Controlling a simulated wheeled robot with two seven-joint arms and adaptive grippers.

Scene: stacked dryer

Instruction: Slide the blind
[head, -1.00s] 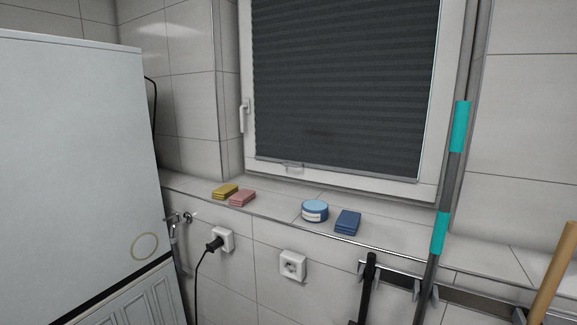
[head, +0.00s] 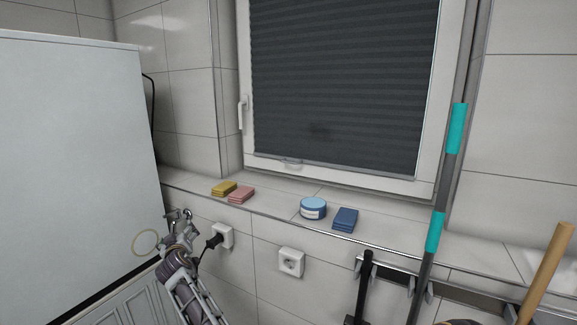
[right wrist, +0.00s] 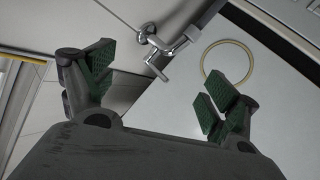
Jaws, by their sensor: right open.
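The dark grey pleated blind (head: 345,85) covers the window pane nearly down to the bottom of the white frame. A small pale handle (head: 291,163) sits at the middle of its bottom bar. My right gripper (head: 180,241) is low on the left in the head view, in front of the wall below the sill and well below the blind. In the right wrist view, its green-padded fingers (right wrist: 163,92) are apart with nothing between them. The blind does not clearly show there. My left gripper is not in view.
On the sill are yellow (head: 223,188) and pink (head: 241,194) sponges, a round blue tin (head: 313,208) and blue sponges (head: 345,219). A white appliance (head: 70,150) stands left. A tap (right wrist: 165,45) is near my right gripper. A grey-teal pole (head: 446,180) stands right.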

